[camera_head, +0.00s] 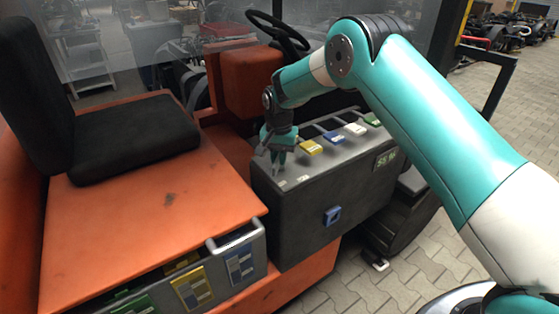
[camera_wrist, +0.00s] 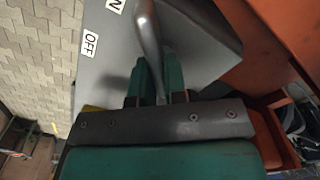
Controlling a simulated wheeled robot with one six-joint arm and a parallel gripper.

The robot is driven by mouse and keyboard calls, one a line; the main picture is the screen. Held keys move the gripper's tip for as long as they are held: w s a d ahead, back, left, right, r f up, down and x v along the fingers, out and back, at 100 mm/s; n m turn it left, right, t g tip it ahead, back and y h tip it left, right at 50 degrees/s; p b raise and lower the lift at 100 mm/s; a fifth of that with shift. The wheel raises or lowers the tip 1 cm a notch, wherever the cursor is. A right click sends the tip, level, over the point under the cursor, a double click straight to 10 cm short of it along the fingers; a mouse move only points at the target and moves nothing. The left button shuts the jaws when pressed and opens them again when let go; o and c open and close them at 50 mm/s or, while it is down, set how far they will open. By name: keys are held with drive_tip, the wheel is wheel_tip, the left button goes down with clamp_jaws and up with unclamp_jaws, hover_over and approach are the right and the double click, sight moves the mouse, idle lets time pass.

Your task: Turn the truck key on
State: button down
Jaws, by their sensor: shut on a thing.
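The truck key (camera_wrist: 147,30) shows in the wrist view as a curved grey metal bar between my gripper's two green fingers. My gripper (camera_wrist: 156,72) is shut on it. The bar runs from between the fingers up to the top edge, where it is cut off. A white OFF label (camera_wrist: 90,43) and a partly cut ON label (camera_wrist: 115,5) lie to its left on the grey panel. In the head view my gripper (camera_head: 277,163) points down at the near left end of the dark control box (camera_head: 320,205). There the key itself is hard to make out.
Yellow, blue, white and green blocks, the yellow one (camera_head: 311,147) nearest, line the box top right of my gripper. A steering wheel (camera_head: 278,32) stands behind. An orange seat base (camera_head: 150,190) with a black seat (camera_head: 135,138) is at left. Paved floor (camera_head: 420,255) lies at right.

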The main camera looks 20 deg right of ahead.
drive_tip(key=shift+m+b, duration=0.3)
drive_tip(key=shift+m, duration=0.8)
drive_tip(key=shift+w, duration=0.1)
drive_tip(key=c, duration=1.2)
unclamp_jaws()
drive_tip(key=shift+o, duration=0.2)
wheel_tip(320, 180, up, 18)
drive_tip(key=b, duration=0.3)
drive_tip(key=shift+f, duration=0.25)
